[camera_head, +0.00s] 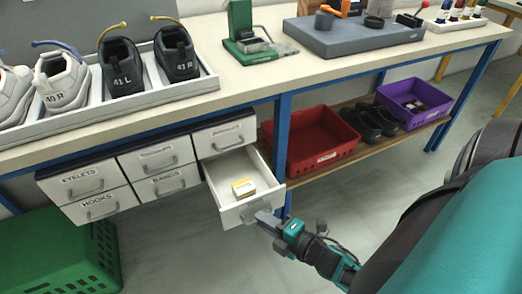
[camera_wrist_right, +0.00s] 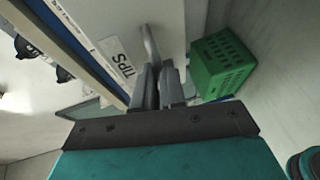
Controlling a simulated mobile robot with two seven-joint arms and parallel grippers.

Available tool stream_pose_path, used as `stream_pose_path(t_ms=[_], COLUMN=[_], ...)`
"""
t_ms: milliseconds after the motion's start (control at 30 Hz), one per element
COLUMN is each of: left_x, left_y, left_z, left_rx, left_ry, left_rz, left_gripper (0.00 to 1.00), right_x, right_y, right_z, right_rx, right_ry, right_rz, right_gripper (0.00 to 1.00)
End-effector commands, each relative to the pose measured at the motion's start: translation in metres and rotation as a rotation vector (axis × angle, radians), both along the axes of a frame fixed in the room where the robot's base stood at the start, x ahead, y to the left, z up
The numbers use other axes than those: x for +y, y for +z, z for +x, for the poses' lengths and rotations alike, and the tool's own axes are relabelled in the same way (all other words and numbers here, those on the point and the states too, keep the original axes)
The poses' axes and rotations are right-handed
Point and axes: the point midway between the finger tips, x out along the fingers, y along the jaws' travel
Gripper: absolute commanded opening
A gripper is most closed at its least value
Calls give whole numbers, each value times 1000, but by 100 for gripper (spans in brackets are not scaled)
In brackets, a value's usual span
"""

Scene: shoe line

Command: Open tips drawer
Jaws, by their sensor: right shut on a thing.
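The tips drawer (camera_head: 233,219) is the lower right one of a white drawer block under the bench. It is pulled well out, and a small yellow-and-white box (camera_head: 243,187) lies inside. In the right wrist view its white front carries the label TIPS (camera_wrist_right: 122,63) and a grey handle (camera_wrist_right: 151,45). My right gripper (camera_head: 264,217) is at the drawer's front, shut on that handle; the fingers (camera_wrist_right: 159,86) close around it in the wrist view. My left gripper is not in view.
Other drawers, such as EYELETS (camera_head: 83,181) and HOOKS (camera_head: 102,204), are shut. A green crate (camera_head: 50,255) stands on the floor at left. A blue table leg (camera_head: 281,150) is close behind the open drawer. Red (camera_head: 326,161) and purple (camera_head: 440,118) bins sit on the lower shelf.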

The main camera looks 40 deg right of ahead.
Motion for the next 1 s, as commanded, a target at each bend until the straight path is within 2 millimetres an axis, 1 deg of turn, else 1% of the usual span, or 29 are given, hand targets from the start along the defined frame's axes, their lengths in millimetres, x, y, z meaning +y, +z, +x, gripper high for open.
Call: stream_pose_path(t_ms=[367,400,633,667,867,1000], left_x=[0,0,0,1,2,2], left_y=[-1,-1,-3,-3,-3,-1], left_z=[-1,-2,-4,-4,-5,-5], left_rx=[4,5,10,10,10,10], left_ry=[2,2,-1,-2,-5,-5], left_rz=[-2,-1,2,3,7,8], left_gripper=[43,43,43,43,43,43], right_x=[0,0,0,0,0,-1], right_y=[0,0,0,0,0,2], right_z=[-2,-2,-2,-2,-2,-9], right_rx=[-1,-1,0,0,0,1], right_ry=[0,0,0,0,0,0], right_rz=[0,0,0,0,0,0], right_gripper=[0,12,34,36,36,36])
